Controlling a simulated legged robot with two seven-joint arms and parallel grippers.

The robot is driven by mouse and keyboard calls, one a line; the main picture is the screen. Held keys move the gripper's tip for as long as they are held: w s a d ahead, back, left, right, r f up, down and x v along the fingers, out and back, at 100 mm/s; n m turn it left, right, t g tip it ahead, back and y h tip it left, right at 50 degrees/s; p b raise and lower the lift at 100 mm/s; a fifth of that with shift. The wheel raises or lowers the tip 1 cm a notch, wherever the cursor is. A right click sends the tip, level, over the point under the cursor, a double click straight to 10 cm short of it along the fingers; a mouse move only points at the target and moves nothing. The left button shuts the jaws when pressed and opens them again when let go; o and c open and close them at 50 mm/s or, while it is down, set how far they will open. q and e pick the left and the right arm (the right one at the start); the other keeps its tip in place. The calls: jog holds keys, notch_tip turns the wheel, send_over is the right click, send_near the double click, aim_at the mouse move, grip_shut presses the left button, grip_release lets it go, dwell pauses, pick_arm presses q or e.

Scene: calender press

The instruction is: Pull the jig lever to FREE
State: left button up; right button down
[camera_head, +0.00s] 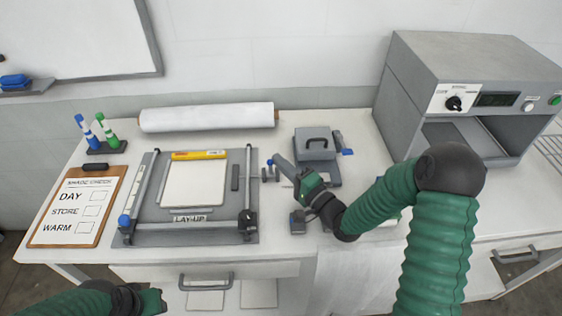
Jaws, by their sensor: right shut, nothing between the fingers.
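The lay-up jig (138,240) is a grey board with metal rails on the table, with a "LAY-UP" label at its front. A blue knob (125,220) stands at its front left corner and a dark clamp-like part (248,222) at its front right. I cannot tell which part is the lever, and no FREE mark is legible. My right gripper (278,165) is shut and empty, just right of the jig, near a small blue-tipped grey part (269,163). My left gripper (160,300) is low at the left, before the table's front edge; its fingers are unclear.
A white roll (207,117) lies at the back. A clipboard (62,225) and marker stand (107,148) are left of the jig. A grey handled block (316,148) is behind my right gripper. A grey press (470,60) stands at the right. A drawer handle (206,282) juts out in front.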

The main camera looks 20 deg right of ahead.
jog(key=s+a+r+p, duration=0.2)
jog(key=s+p, duration=0.5)
jog(key=s+a+r+p, duration=0.2)
jog(key=s+a+p, duration=0.1)
jog(key=s+p, duration=0.5)
jog(key=shift+r, duration=0.4)
